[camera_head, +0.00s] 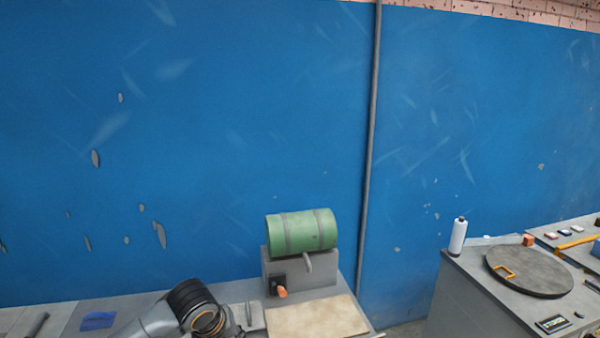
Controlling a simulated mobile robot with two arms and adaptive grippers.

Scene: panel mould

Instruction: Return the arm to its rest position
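Part of one of my arms (165,318) shows at the bottom edge, left of centre, with a grey link and a black joint with a copper-coloured ring. It comes in from the left, over the grey bench. No gripper fingers can be made out on it; its far end is hidden or below the picture. My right arm and gripper are not in view.
A green drum on a grey machine (301,231) with an orange knob stands on the bench, behind a tan board (317,317). A blue cloth (97,320) lies left. At right, a grey cabinet (470,297) bears a white bottle (458,237) and round lid (530,270).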

